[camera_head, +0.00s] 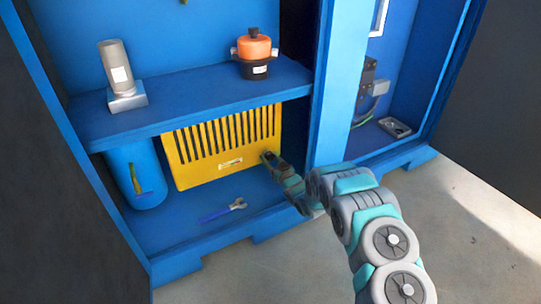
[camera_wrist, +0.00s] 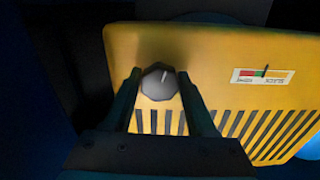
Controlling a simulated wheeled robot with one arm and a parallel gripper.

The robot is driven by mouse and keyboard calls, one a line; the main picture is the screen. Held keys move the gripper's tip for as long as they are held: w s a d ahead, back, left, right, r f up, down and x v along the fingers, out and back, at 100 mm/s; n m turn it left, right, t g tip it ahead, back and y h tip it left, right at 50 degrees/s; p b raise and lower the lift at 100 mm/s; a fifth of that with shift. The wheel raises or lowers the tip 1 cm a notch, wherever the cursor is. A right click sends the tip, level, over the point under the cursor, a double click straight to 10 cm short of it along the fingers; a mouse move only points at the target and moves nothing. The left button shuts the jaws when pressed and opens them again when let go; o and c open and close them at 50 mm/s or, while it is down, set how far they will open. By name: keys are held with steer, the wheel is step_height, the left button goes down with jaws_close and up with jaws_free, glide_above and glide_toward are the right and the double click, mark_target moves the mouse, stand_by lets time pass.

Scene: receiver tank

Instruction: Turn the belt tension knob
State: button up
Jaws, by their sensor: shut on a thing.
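The belt tension knob (camera_wrist: 160,82) is a dark grey, faceted knob with a pale line on its face. It sits on the yellow slotted guard panel (camera_head: 205,152) low in the blue cabinet; in the wrist view the panel (camera_wrist: 215,55) appears upside down. My gripper (camera_wrist: 160,88) has one finger on each side of the knob and is shut on it. In the head view my gripper (camera_head: 269,158) is at the panel's right end and hides the knob. A label (camera_wrist: 262,76) with a red, yellow and green scale and a dark pointer is on the panel.
A blue shelf (camera_head: 190,103) above the panel holds a grey cylinder (camera_head: 117,68) and an orange-topped black unit (camera_head: 255,53). A blue tank (camera_head: 133,178) stands left. A wrench (camera_head: 222,210) lies on the cabinet floor. A blue post (camera_head: 335,95) rises right of my gripper.

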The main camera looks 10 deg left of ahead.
steer(key=m+p, duration=0.4)
steer(key=m, duration=0.1)
steer(key=shift+r+m, duration=0.1)
steer(key=shift+m, duration=0.2)
stand_by(0.4)
steer(key=o, duration=1.4)
steer(key=shift+c, duration=0.2)
steer(key=v, duration=0.7)
steer(key=shift+s+d, duration=0.2)
steer(key=shift+s, duration=0.15)
